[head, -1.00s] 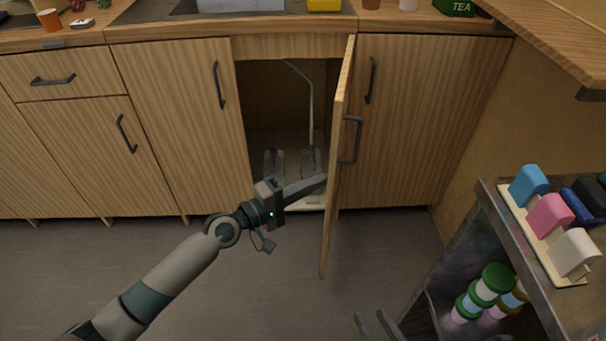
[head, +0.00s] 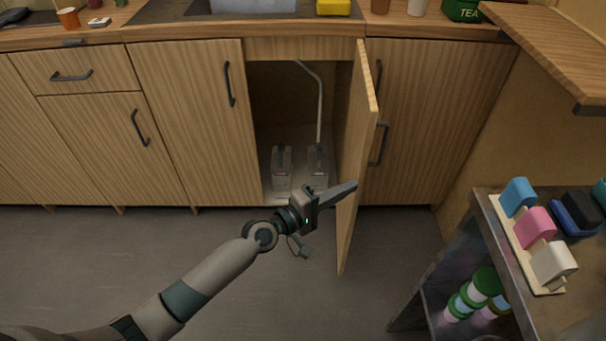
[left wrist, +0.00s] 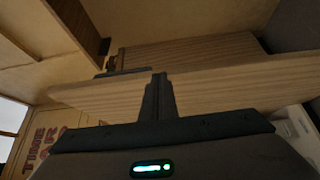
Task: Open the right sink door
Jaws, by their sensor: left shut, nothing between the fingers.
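The right sink door (head: 356,155) stands swung out from the sink cabinet, wide open, with its inner face towards my left arm. Its dark bar handle (head: 378,145) is on the far, right-hand side. My left gripper (head: 352,188) is shut and empty, its fingertips at or very near the door's inner face; I cannot tell if they touch. In the left wrist view the shut fingers (left wrist: 158,95) point at the wooden door panel (left wrist: 215,88). The left sink door (head: 190,125) is closed. My right gripper does not show clearly.
Inside the cabinet are two grey containers (head: 282,168) and a pale pipe (head: 319,100). A closed cupboard door (head: 430,130) is right of the open door. A metal cart (head: 490,215) with coloured blocks stands at right. The floor at left is clear.

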